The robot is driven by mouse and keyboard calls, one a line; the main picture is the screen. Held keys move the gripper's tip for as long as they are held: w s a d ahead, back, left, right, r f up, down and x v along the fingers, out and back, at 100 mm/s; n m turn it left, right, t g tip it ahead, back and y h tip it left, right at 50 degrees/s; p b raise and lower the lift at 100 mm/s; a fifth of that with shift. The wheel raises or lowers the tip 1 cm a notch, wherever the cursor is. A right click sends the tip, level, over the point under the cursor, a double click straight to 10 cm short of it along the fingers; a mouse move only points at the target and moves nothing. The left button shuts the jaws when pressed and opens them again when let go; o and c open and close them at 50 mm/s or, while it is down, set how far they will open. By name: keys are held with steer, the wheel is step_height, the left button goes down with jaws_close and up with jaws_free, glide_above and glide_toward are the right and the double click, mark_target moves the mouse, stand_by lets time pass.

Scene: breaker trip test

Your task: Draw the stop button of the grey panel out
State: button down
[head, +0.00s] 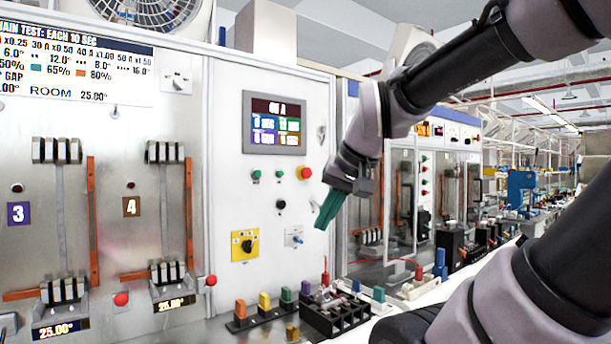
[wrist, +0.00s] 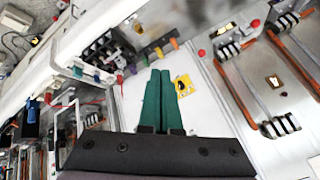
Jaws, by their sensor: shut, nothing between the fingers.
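The stop button (head: 304,173) is a red knob with a yellow edge on the light grey panel (head: 228,170), at the right of a row with two small green buttons, below the screen. My gripper (head: 320,226) has green fingers that point down and are closed together with nothing in them. In the head view it is to the right of and below the stop button, apart from it. In the wrist view my gripper (wrist: 158,74) lies in front of the panel. I cannot make out the stop button there.
A yellow plate with a black rotary switch (head: 246,245) is low on the panel; it also shows in the wrist view (wrist: 183,85). A black terminal block (head: 335,314) and several coloured pegs line the bench below. Breaker bays with orange bars stand at left.

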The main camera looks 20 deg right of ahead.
steer(key=c, duration=1.2)
jaws_free()
steer(key=o, duration=0.5)
steer(key=shift+w+a+r+m, duration=0.1)
steer(key=shift+w+a+m, duration=0.1)
steer(key=shift+w+m, duration=0.1)
steer(key=o, duration=0.4)
steer(key=shift+w+a+r+m+g+y, duration=0.15)
steer(key=shift+w+a+m+g+y, duration=0.25)
steer(key=shift+w+m+y, duration=0.3)
steer(key=w+a+r+m+y, duration=0.2)
steer(key=w+m, duration=0.3)
steer(key=w, duration=0.1)
steer(key=m+t, duration=1.1)
steer(key=m, duration=1.3)
glide_toward(308, 172)
steer(key=x, duration=0.9)
steer(key=shift+w, duration=0.2)
